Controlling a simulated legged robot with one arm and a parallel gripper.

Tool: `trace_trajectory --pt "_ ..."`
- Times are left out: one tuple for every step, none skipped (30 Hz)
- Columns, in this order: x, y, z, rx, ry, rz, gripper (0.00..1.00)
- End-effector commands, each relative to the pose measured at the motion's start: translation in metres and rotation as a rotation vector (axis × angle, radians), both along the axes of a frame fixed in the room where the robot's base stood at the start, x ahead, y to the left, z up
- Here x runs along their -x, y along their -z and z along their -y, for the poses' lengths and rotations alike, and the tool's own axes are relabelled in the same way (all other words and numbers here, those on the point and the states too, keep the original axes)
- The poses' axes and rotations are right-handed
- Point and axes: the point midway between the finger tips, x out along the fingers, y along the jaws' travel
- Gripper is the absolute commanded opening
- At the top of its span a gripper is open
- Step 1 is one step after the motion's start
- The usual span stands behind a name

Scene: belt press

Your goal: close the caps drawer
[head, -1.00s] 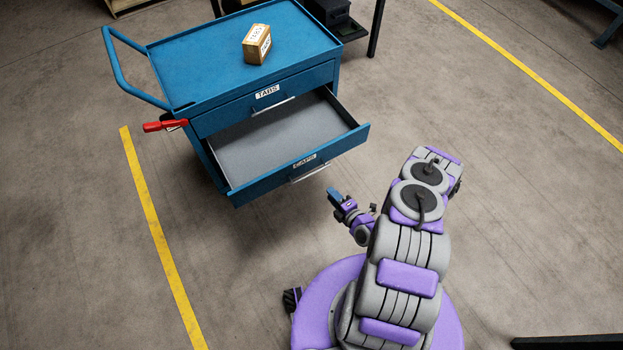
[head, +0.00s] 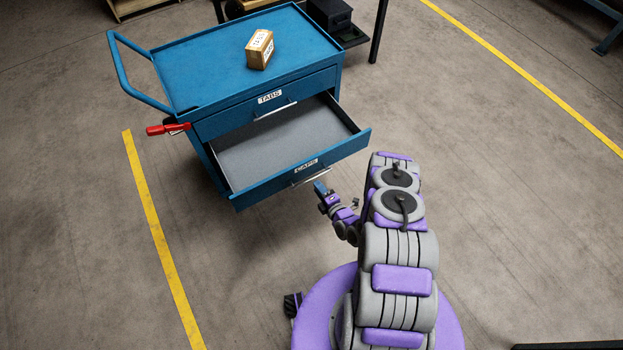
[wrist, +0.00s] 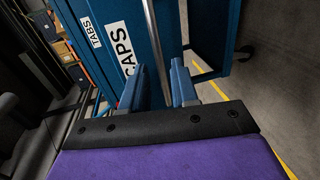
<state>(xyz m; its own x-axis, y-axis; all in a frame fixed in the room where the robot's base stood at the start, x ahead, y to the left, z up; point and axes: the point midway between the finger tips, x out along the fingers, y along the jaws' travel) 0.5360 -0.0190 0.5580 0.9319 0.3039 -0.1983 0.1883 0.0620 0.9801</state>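The blue caps drawer (head: 245,187) is the lower drawer of a blue cart (head: 215,72). It is pulled far out and its grey inside looks empty. Its CAPS label and silver handle (head: 312,175) are on the front. In the wrist view the drawer front (wrist: 100,35) fills the upper middle, with the handle (wrist: 152,35) running upright. My gripper (head: 320,188) is just in front of the drawer, by the handle. In the wrist view my gripper's blue fingers (wrist: 161,72) are apart, with the handle lined up between them. I cannot tell whether they touch it.
The upper TABS drawer (head: 235,116) is shut. A small labelled box (head: 259,50) sits on the cart top. A red-handled tool (head: 166,128) sticks out at the cart's left side. Open floor with yellow lines (head: 160,240) surrounds the cart.

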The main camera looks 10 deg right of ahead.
Motion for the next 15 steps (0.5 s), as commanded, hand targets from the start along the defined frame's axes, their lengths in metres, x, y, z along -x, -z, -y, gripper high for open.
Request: trace_trajectory --pt "-0.010 0.001 -0.004 0.001 -0.004 0.005 0.29" --pt "-0.015 0.003 -0.006 0.002 -0.004 0.006 0.29" --pt "-0.022 0.004 -0.008 0.000 -0.005 0.005 0.29" --pt "-0.026 0.005 -0.009 0.001 -0.003 0.006 0.29" --pt "-0.030 0.006 -0.011 -0.001 -0.002 0.005 0.29" --pt "-0.036 0.007 -0.013 -0.002 -0.002 0.005 0.29" --pt "-0.039 0.009 -0.014 -0.001 -0.002 0.004 0.29" --pt "-0.043 0.009 -0.014 0.001 -0.001 0.003 0.29" --pt "-0.047 0.010 -0.015 0.001 -0.001 0.002 0.29" --pt "-0.050 0.011 -0.016 0.001 -0.001 0.002 0.29" --pt "-0.052 0.011 -0.016 0.000 0.000 0.002 0.29" --pt "-0.054 0.011 -0.017 0.000 0.000 0.003 0.29" --pt "-0.055 0.011 -0.018 0.000 0.000 0.003 0.29" --pt "-0.056 0.011 -0.018 0.000 0.000 0.003 0.29" --pt "-0.057 0.011 -0.019 -0.001 0.000 0.003 0.29"
